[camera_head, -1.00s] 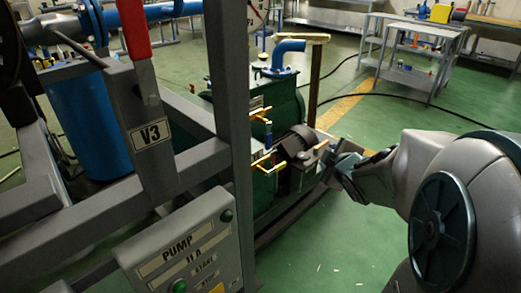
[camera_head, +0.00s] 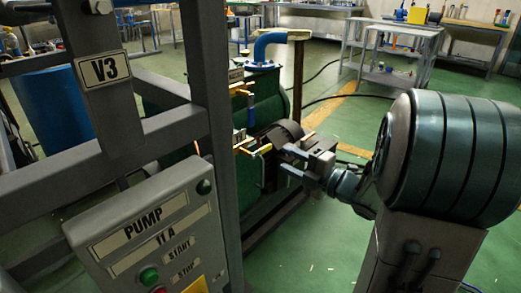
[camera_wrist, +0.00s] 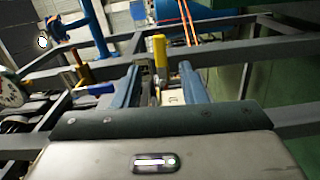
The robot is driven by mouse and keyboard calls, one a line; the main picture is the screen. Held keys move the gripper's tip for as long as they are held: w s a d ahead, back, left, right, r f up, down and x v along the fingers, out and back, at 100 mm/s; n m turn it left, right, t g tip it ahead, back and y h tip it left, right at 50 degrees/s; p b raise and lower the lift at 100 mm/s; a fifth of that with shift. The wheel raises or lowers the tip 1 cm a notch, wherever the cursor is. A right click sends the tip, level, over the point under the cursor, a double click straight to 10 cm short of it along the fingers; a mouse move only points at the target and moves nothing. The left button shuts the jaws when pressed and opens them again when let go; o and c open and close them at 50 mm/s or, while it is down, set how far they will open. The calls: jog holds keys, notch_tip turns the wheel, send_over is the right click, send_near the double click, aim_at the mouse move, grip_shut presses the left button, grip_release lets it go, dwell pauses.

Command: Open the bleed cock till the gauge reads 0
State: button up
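Yellow-handled valves stand on the green pump unit: an upper yellow handle (camera_head: 241,89) and lower yellow handles (camera_head: 246,150). No label shows which is the bleed cock. My gripper (camera_head: 284,160) is open and empty just right of the lower handles, with its fingers pointing left at them. In the wrist view, a yellow lever (camera_wrist: 160,52) shows between the two blue fingers of my gripper (camera_wrist: 158,68), ahead of their tips, with no visible contact. A pale dial (camera_wrist: 12,92), perhaps the gauge, is cut off at the left edge of the wrist view; its reading is not legible.
Green floor (camera_head: 310,240) is free in front. Workbenches (camera_head: 400,50) are far back.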

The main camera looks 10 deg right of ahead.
aim_at(267, 150)
jog(key=b+x, duration=0.2)
jog(key=x, duration=0.8)
jog(key=shift+w+a, duration=0.15)
grip_shut()
